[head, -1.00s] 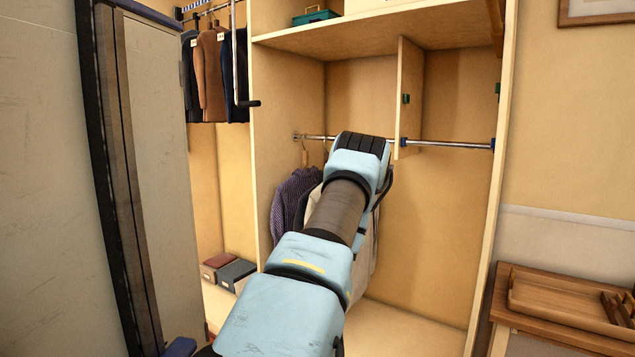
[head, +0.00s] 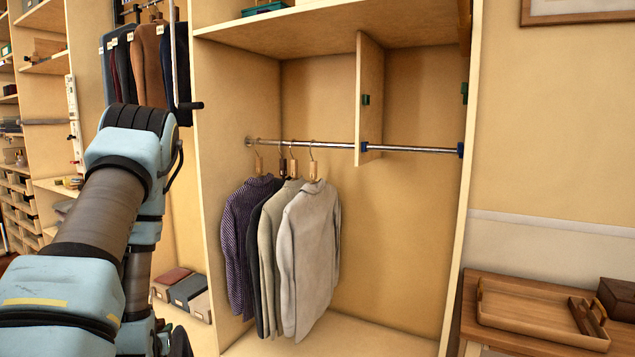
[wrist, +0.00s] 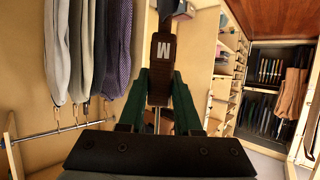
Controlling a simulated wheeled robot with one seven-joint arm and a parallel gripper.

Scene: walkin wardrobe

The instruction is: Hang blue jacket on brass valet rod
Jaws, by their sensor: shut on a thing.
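In the wrist view my gripper (wrist: 160,92) has its two green fingers shut on the dark brown neck block of a hanger (wrist: 162,50), marked M. A small dark piece shows beyond the block at the top; the garment on this hanger is mostly out of view, so I cannot tell that it is the blue jacket. In the head view my arm reaches up at the left and hides the gripper. A dark navy garment (head: 183,70) hangs at the upper left. I cannot pick out a brass valet rod.
A silver rail (head: 330,146) crosses the open wardrobe bay, with several shirts (head: 310,245) hanging at its left. A grey pull rod (head: 172,50) hangs at upper left. A wooden bench with a tray (head: 530,315) stands at right.

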